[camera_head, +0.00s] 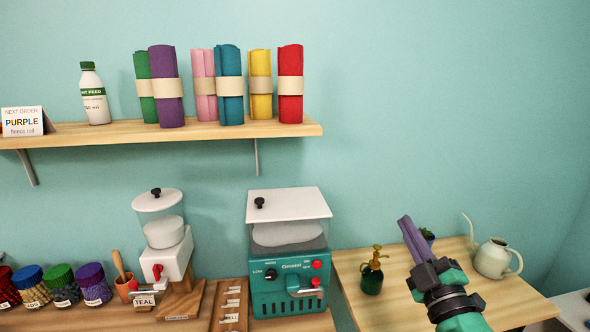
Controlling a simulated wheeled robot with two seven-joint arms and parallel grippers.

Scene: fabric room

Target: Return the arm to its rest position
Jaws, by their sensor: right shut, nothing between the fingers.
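My right gripper (406,222) is raised over the right-hand table, with its two long purple fingers pointing up and to the left. The fingers are shut together with nothing between them. Its teal and black wrist comes in from the lower right. My left gripper is not in view.
A wall shelf (310,129) bears several fabric rolls, a white bottle (94,95) and a "PURPLE fleece roll" sign (22,121). Below stand a teal machine (276,270), a white dispenser (170,256) and several jars. A green sprayer (371,277) and watering can (492,258) flank my gripper.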

